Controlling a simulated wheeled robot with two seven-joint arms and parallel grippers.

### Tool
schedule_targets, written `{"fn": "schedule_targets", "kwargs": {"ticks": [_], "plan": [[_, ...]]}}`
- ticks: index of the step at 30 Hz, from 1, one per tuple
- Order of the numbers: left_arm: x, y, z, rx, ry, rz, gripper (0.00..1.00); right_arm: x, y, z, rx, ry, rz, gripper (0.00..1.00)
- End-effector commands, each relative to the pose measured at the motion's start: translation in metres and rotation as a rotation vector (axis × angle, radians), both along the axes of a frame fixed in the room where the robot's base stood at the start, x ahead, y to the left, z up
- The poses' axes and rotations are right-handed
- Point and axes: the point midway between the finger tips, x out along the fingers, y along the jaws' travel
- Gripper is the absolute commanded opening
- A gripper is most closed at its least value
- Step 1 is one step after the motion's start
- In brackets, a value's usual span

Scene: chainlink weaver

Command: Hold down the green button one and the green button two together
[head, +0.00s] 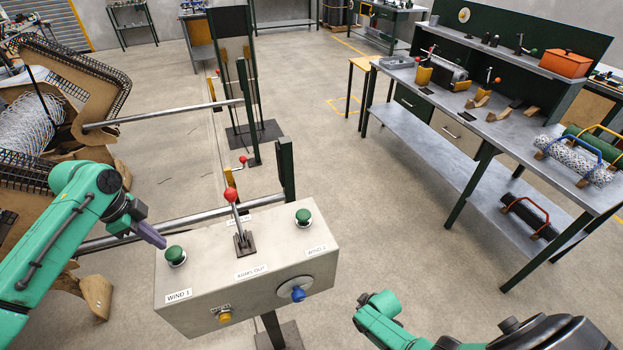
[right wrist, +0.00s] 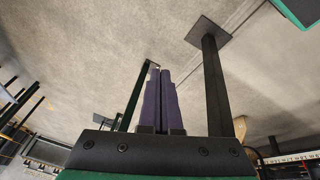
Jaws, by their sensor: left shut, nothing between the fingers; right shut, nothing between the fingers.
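A pale control box stands on a post in the middle of the head view. Green button one (head: 175,254), above the "WIND 1" label, is on the left of its top. Green button two (head: 303,217), on the "WIND 2" side, is on the right. My left gripper (head: 161,242) is shut and empty, its purple fingertips just left of and slightly above button one; I cannot tell whether they touch. My right gripper (right wrist: 160,72) is shut and empty in the right wrist view, with floor behind it. In the head view my right arm is low right, apart from button two.
A red-knobbed lever (head: 231,195) rises between the buttons. A yellow button (head: 225,317) and blue knob (head: 298,293) are on the box front. A wire-mesh machine (head: 40,120) stands left, a workbench (head: 470,125) right. Open floor (head: 400,220) lies between box and bench.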

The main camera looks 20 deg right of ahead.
Motion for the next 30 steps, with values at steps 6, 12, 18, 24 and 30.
{"fn": "schedule_targets", "kwargs": {"ticks": [6,12,18,24,30], "plan": [[0.000,0.000,0.000,0.000,0.000,0.000,0.00,0.139,-0.012,0.093,-0.038,-0.162,0.140,0.00],[0.000,0.000,0.000,0.000,0.000,0.000,0.00,0.238,-0.009,0.203,-0.098,-0.279,0.351,0.00],[0.000,0.000,0.000,0.000,0.000,0.000,0.00,0.273,0.036,0.318,-0.257,-0.243,1.031,0.00],[0.000,0.000,0.000,0.000,0.000,0.000,0.00,0.242,0.080,0.402,-0.383,-0.203,1.878,0.00],[0.000,0.000,0.000,0.000,0.000,0.000,0.00,0.200,0.097,0.445,-0.405,-0.218,2.513,0.00]]}}
